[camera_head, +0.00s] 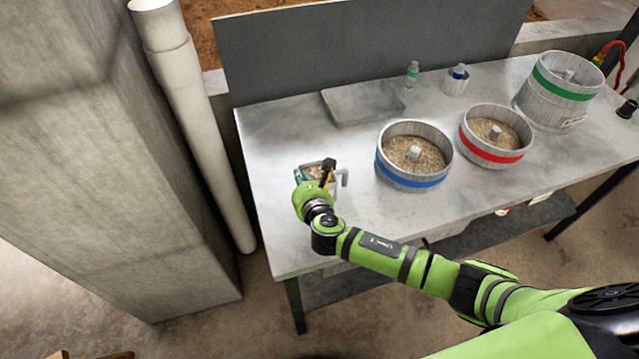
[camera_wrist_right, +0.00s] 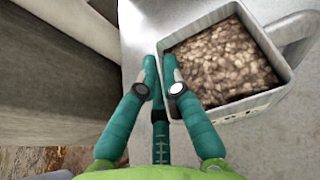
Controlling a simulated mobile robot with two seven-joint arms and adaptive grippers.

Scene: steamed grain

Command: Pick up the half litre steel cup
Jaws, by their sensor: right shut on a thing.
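The half litre steel cup (camera_head: 333,186) stands near the left end of the steel table, its handle on the right. It is filled with brown grain, which shows clearly in the right wrist view, where the cup (camera_wrist_right: 262,104) looks square-walled. My right gripper (camera_head: 302,175) is at the cup's left side and partly covers it. In the right wrist view the teal fingers of my right gripper (camera_wrist_right: 161,72) are close together, shut on the cup's near-left wall. I cannot tell whether the cup's base touches the table. My left gripper is not in view.
To the right stand round steel containers of grain with a blue band (camera_head: 405,181) and a red band (camera_head: 493,158). A green-banded container (camera_head: 555,95) is farther right. A pillar (camera_head: 90,150) stands left of the table.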

